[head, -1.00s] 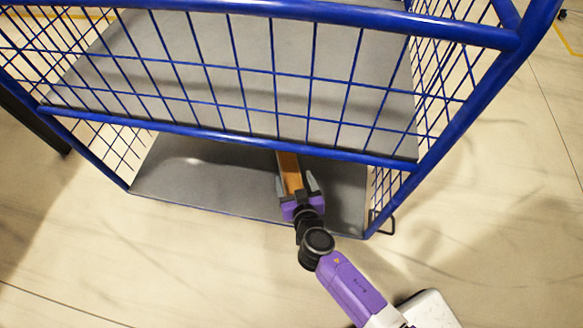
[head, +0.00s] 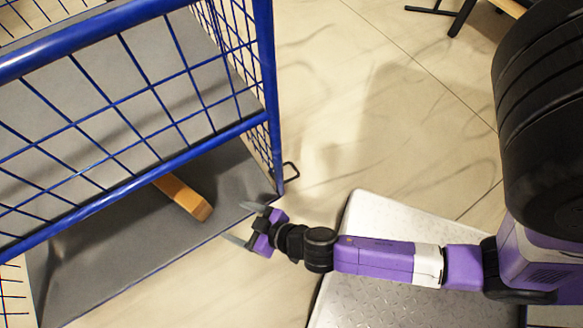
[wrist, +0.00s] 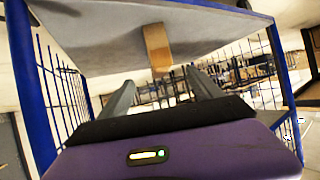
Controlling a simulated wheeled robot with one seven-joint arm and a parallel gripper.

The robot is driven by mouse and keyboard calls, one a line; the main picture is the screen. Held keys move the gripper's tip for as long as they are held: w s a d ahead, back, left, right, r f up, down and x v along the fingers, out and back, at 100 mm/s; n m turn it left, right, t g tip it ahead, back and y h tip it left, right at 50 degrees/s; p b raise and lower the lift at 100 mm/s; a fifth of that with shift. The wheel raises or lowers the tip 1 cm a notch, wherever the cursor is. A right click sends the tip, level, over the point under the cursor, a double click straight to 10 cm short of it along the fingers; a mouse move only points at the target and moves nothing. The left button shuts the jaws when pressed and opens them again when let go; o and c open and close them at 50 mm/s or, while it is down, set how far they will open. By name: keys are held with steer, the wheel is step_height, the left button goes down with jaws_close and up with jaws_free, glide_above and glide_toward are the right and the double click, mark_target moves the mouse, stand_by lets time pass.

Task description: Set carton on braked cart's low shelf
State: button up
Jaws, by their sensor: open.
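The narrow orange-brown carton (head: 185,198) lies on the grey low shelf (head: 110,245) of the blue mesh cart (head: 264,80). Its near end shows; the rest is hidden behind the blue rail and upper shelf. My gripper (head: 240,224) is open and empty, just outside the shelf's front edge and apart from the carton. In the wrist view, the carton (wrist: 157,47) shows on the shelf (wrist: 95,35) beyond my two spread fingers (wrist: 163,95).
A blue rail (head: 150,180) crosses above the low shelf opening. Pale floor (head: 350,110) right of the cart is clear. Dark furniture legs (head: 462,18) stand at the back.

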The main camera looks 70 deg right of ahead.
steer(key=s+d+r+t, duration=0.1)
steer(key=s+r, duration=0.7)
steer(key=r, duration=0.4)
steer(key=s+d+r+n+t, duration=0.1)
steer(key=s+r, duration=0.8)
steer(key=r, duration=0.3)
steer(key=shift+s+d+y, duration=0.15)
steer(key=shift+y, duration=0.15)
step_height(320, 180, up, 32)
steer(key=p, duration=3.1)
steer(key=shift+f+p, duration=0.15)
steer(key=shift+p, duration=0.2)
